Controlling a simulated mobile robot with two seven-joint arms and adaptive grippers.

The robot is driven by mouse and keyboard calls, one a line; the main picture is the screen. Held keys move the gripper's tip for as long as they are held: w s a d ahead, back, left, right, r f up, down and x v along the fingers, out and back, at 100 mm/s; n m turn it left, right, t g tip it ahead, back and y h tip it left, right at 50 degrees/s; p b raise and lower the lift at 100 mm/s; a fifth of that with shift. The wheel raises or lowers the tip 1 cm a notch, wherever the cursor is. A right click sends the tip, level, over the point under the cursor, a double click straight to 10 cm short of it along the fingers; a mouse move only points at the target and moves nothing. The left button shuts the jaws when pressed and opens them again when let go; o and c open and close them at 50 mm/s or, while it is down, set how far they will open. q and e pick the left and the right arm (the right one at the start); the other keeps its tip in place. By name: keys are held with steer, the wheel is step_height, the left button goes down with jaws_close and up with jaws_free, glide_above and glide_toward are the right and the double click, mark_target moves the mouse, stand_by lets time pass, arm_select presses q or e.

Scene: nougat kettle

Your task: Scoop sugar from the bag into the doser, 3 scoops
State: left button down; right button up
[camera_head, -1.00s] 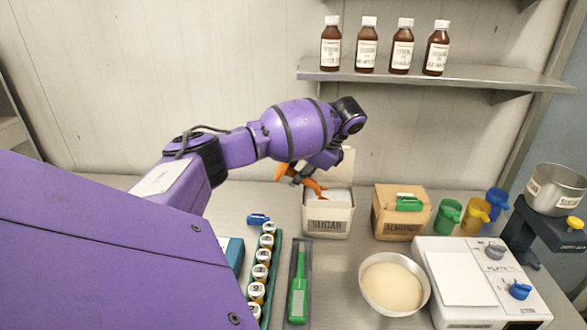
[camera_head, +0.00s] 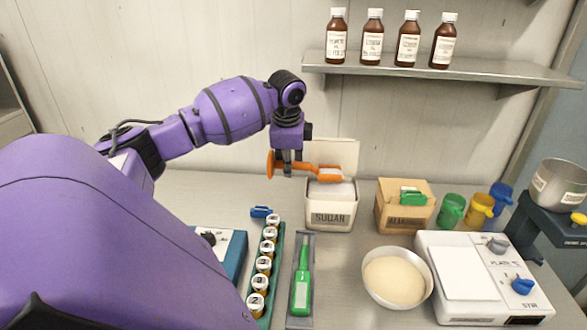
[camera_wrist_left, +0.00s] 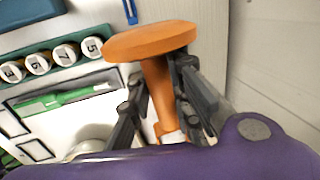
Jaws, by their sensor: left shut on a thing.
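My left gripper (camera_head: 287,168) is shut on the handle of an orange scoop (camera_head: 270,164) and holds it roughly level. The scoop's bowl points right, above the open sugar bag (camera_head: 331,215), and white sugar shows in it. In the left wrist view, the scoop's round orange end (camera_wrist_left: 150,42) and handle show between the two dark fingers. The bag is white, labelled SUGAR, with its flap up and white sugar inside. A steel pot (camera_head: 560,187) with a label, apparently the doser, stands on a dark stand at the far right. My right gripper is not in view.
Right of the bag are an almond box (camera_head: 404,214), coloured cups (camera_head: 451,209), a bowl of pale contents (camera_head: 394,280) and a white hotplate (camera_head: 470,277). A vial rack (camera_head: 277,253) and green tool (camera_head: 302,285) lie in front. A bottle shelf (camera_head: 440,75) hangs above.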

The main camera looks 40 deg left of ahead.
arm_select(q)
steer(key=shift+w+a+v, duration=0.1)
steer(key=shift+a+v, duration=0.1)
steer(key=shift+v, duration=0.6)
steer(key=shift+w+a+v, duration=0.1)
steer(key=shift+a+v, duration=0.05)
steer(key=shift+v, duration=0.7)
steer(key=shift+w+a+v, duration=0.1)
steer(key=shift+a+v, duration=0.1)
steer(key=shift+v, duration=0.6)
